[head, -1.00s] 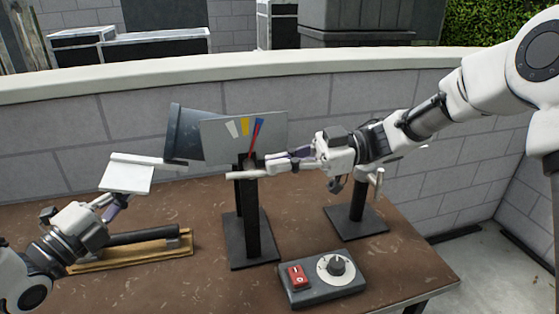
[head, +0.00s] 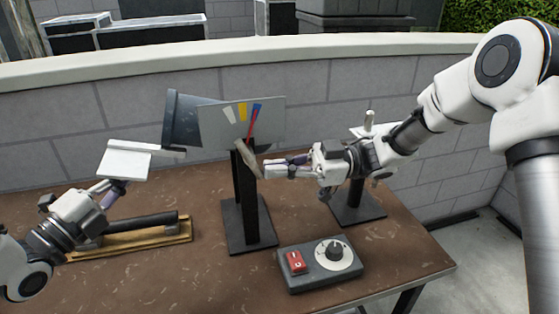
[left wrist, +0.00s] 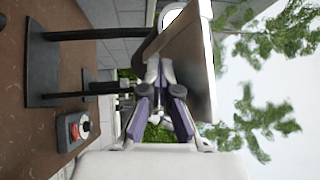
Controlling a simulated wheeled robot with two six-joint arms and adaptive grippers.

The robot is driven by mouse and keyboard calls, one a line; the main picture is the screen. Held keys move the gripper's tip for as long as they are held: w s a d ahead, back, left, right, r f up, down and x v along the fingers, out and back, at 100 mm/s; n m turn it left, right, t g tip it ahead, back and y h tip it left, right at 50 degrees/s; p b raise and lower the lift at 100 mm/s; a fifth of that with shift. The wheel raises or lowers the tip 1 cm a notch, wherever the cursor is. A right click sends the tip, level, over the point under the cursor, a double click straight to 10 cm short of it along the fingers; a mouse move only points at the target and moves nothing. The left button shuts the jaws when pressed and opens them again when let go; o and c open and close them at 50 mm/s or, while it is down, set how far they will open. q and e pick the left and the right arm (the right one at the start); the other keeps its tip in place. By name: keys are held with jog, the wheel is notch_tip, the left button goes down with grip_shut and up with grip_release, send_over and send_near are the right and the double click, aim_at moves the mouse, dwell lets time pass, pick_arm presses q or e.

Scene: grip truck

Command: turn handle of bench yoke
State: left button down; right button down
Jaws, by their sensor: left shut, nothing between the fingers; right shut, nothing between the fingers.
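The bench yoke has a grey dial plate (head: 272,122) with white, yellow and blue marks and a red needle at the blue mark. It stands on a black post (head: 246,200). Its pale bar handle (head: 249,158) slants from upper left to lower right. My right gripper (head: 267,171) is shut, its tips at the handle's lower end; I cannot tell whether they touch. My left gripper (head: 120,188) is shut and empty at the left, apart from the yoke; a white plate partly hides it. Its closed fingers show in the left wrist view (left wrist: 164,78).
A grey box with a red switch and a round knob (head: 320,264) lies at the table's front. A wooden board with a black bar (head: 140,240) lies at left. A second black stand (head: 357,210) is behind my right arm. A brick wall (head: 60,130) closes the back.

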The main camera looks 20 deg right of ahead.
jog(key=shift+a+f, duration=0.85)
jog(key=shift+f, duration=0.25)
jog(key=d, duration=1.2)
jog(key=shift+s+f, duration=0.3)
jog(key=shift+f, duration=0.15)
jog(key=shift+f+b, duration=2.15)
jog(key=shift+b, duration=0.1)
